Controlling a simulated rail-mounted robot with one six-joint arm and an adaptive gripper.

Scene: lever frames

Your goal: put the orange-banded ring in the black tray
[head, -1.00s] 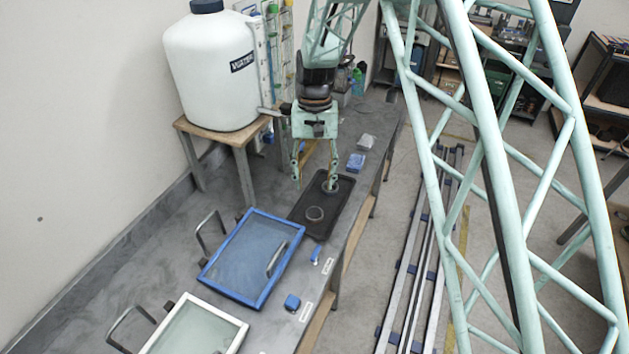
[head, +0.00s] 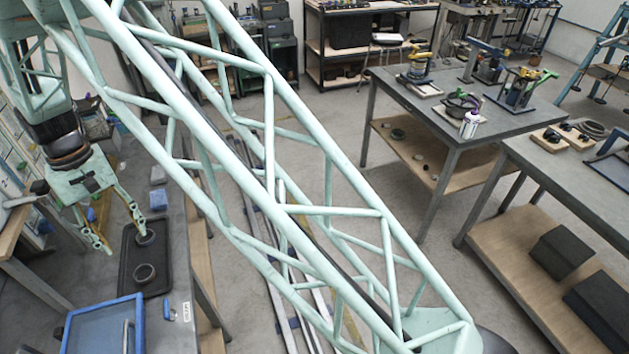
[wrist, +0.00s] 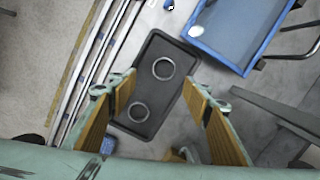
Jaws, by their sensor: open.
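The black tray (head: 128,272) lies on the grey bench at the lower left of the head view. Two dark grey rings lie in it: a near ring (head: 145,273) and a far ring (head: 145,238). The wrist view shows the tray (wrist: 180,62) with the same two rings, one ring (wrist: 163,68) and another ring (wrist: 138,112). I cannot make out an orange band on either. My gripper (head: 125,241) is open and empty, pointing down over the far end of the tray. In the wrist view its fingers stand apart on either side of the tray.
A blue-framed panel (head: 103,330) with a handle lies close to the tray. Small blue blocks (head: 158,199) sit beyond it. Across the aisle, a right-hand table holds dark rings (head: 593,129) and small parts on boards; another table (head: 400,88) holds tools and a bottle.

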